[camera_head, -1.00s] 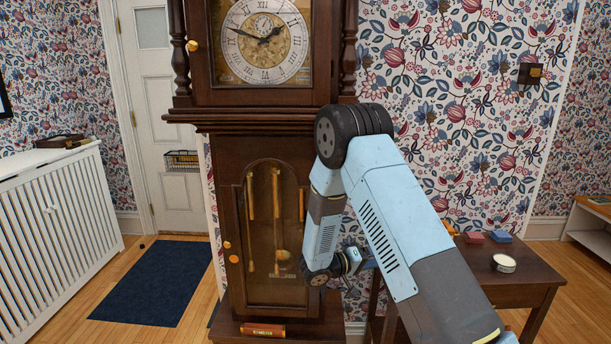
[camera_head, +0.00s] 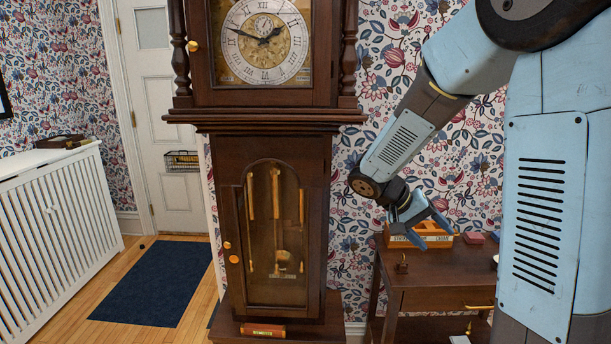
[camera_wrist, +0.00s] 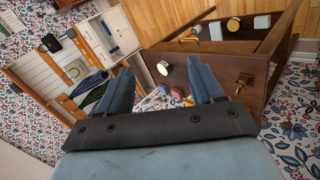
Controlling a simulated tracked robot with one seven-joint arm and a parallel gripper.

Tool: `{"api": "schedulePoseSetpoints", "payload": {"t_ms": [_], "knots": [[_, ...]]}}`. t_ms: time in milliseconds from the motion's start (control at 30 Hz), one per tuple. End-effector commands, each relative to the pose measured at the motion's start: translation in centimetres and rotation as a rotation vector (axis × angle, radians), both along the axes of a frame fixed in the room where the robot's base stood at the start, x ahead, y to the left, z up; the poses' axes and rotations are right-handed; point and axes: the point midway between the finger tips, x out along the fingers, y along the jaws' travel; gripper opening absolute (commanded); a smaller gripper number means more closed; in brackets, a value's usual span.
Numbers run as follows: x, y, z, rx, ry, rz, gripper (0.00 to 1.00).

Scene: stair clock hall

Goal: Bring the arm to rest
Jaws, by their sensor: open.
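My arm folds in from the right in the head view. My gripper (camera_head: 428,236) is open and points down to the right, above the small dark wood side table (camera_head: 440,298). It overlaps a wooden caddy (camera_head: 440,241) there, and I cannot tell the gap between them. In the wrist view my gripper (camera_wrist: 160,78) shows its two blue fingers apart, with nothing held between them.
The tall clock (camera_head: 272,150) stands left of my arm. A padlock-like piece (camera_head: 401,263) and a red block (camera_head: 473,238) are on the table. A slatted radiator cover (camera_head: 60,220) stands left; a dark mat (camera_head: 155,282) lies on open floor.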

Motion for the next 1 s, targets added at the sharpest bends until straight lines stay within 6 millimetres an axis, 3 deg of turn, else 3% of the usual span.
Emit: {"api": "schedulePoseSetpoints", "payload": {"t_ms": [500,1000], "knots": [[-9.2,1.1,5.7,0.399,-0.087,0.086,0.67],[-16.3,4.1,9.8,0.678,-0.315,0.308,0.67]]}}
